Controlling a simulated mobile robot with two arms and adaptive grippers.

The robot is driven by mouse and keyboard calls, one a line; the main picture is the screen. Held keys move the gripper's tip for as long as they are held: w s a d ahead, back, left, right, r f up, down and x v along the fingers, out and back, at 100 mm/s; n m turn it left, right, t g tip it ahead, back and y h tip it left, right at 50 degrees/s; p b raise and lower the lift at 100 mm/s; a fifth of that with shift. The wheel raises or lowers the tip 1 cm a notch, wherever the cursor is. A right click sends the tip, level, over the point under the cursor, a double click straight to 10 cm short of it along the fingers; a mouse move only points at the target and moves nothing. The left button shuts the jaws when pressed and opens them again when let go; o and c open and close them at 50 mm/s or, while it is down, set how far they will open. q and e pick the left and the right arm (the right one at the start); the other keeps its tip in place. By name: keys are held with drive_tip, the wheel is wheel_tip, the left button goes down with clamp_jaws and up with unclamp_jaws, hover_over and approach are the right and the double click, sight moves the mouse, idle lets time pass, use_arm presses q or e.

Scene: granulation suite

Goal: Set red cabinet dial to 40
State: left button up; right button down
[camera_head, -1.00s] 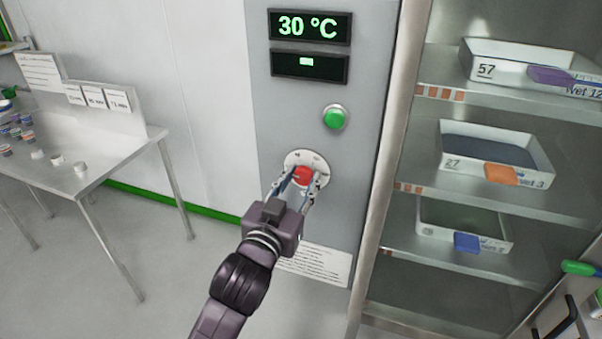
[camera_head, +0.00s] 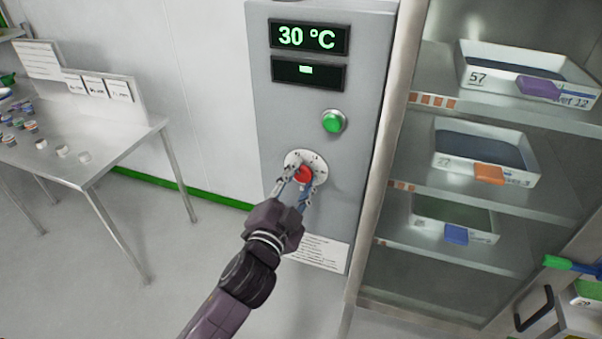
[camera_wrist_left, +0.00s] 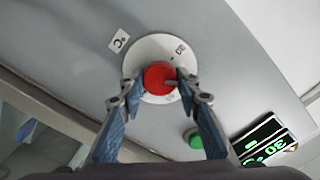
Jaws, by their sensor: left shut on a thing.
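The red dial (camera_head: 303,174) sits on a round white scale plate (camera_head: 318,162) on the grey cabinet panel (camera_head: 262,100). The upper display (camera_head: 309,37) reads 30 °C. My left gripper (camera_head: 300,184) is shut on the red dial, one finger on each side of it. In the left wrist view the red dial (camera_wrist_left: 159,77) lies between the fingertips, with the white plate (camera_wrist_left: 158,46) around it. A dark pointer mark shows on the dial's right side there. Most scale numbers are too small to read. My right gripper is not in view.
A green button (camera_head: 334,122) and a lower display (camera_head: 308,73) are above the dial. Open shelves to the right hold white trays (camera_head: 440,163) with coloured scoops. A steel table (camera_head: 95,160) with small jars stands at the left.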

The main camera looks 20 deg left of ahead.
use_arm(q)
drive_tip(key=shift+m, duration=0.3)
drive_tip(key=o, duration=1.2)
drive_tip(key=shift+c, duration=0.2)
drive_tip(key=shift+s, duration=0.1)
drive_tip(key=s, duration=1.1)
drive_tip(key=shift+s+a, duration=0.2)
drive_tip(key=shift+s, duration=0.2)
